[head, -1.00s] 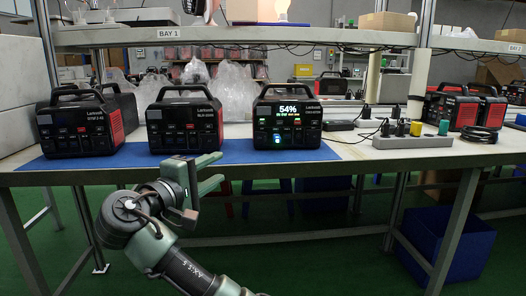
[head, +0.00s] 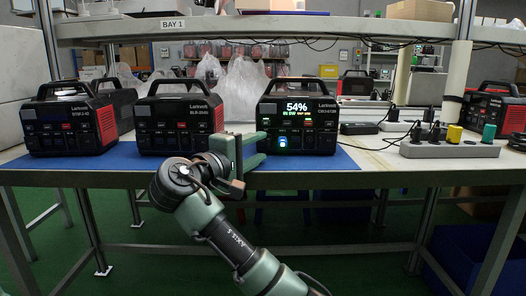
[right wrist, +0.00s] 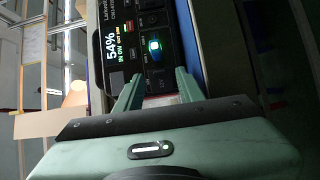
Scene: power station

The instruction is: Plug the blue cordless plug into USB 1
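The lit power station (head: 297,118) stands on the blue mat, its screen reading 54%; it also shows sideways in the right wrist view (right wrist: 140,20). A small blue-white glow (head: 283,141) sits low on its front, also in the right wrist view (right wrist: 154,46); I cannot tell whether it is a plug or a light. The USB labels are too small to read. My right gripper (head: 258,151) is open and empty, in front of the station's lower left; its two fingers are apart in the right wrist view (right wrist: 158,92). My left gripper is not in view. I see no clear blue plug.
Two dark power stations (head: 180,120) (head: 70,123) stand to the left. A grey power strip (head: 450,150) with black, yellow and green plugs lies to the right. The blue mat (head: 335,162) lines the table's front edge. A shelf (head: 300,28) runs above.

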